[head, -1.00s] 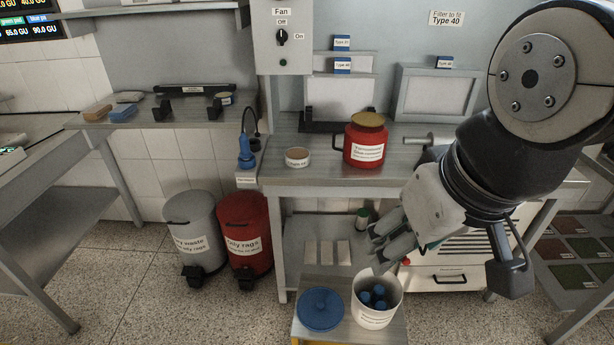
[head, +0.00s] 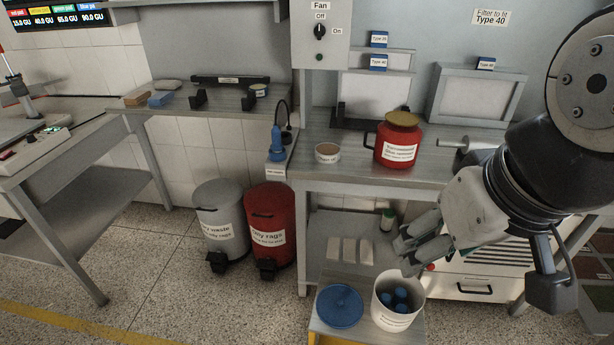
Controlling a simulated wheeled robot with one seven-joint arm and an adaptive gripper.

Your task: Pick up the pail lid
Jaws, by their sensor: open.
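The pail lid (head: 339,306) is a round blue disc with a small raised centre. It lies flat on a low grey stand (head: 349,338) at the bottom of the head view. Just right of it stands a white labelled pail (head: 394,318), uncovered, with several blue items inside. My gripper (head: 406,256) is open and appears empty. In the picture it is above the pail and up and right of the lid, apart from the lid. The exact height between gripper and lid cannot be told.
A grey workbench (head: 350,176) stands behind, with a red labelled can (head: 398,140) and a small round tin (head: 327,153). Grey (head: 221,215) and red (head: 270,228) bins stand left. Floor in front of them is clear.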

